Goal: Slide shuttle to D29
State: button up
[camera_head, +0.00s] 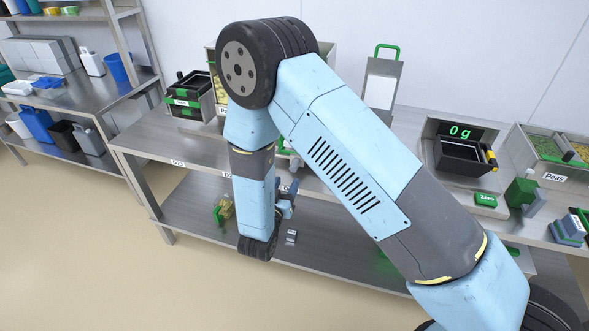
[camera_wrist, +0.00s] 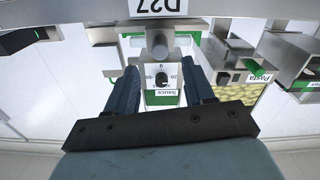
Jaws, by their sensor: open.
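My gripper (camera_head: 288,197) is at the front edge of the work table, partly hidden by my arm in the head view. In the wrist view my gripper (camera_wrist: 161,68) has its two dark blue fingers apart. A grey rounded post (camera_wrist: 157,44) shows between and beyond them; I cannot tell whether it belongs to the shuttle. A label D27 (camera_wrist: 160,6) is upside down on the edge above it. I cannot identify the shuttle surely or read D29 in either view.
The steel table (camera_head: 155,137) holds stacked black trays (camera_head: 188,92), a scale reading 0 g (camera_head: 459,132), a green Zero button (camera_head: 486,200) and a Peas bin (camera_head: 553,175). Beyond my fingers is a Sauce label (camera_wrist: 162,93). A shelf rack (camera_head: 100,95) stands left; floor in front is clear.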

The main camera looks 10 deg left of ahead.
aim_at(292, 170)
jog(key=w, duration=0.8)
jog(key=shift+w+d, duration=0.1)
jog(key=shift+d, duration=0.25)
grip_shut()
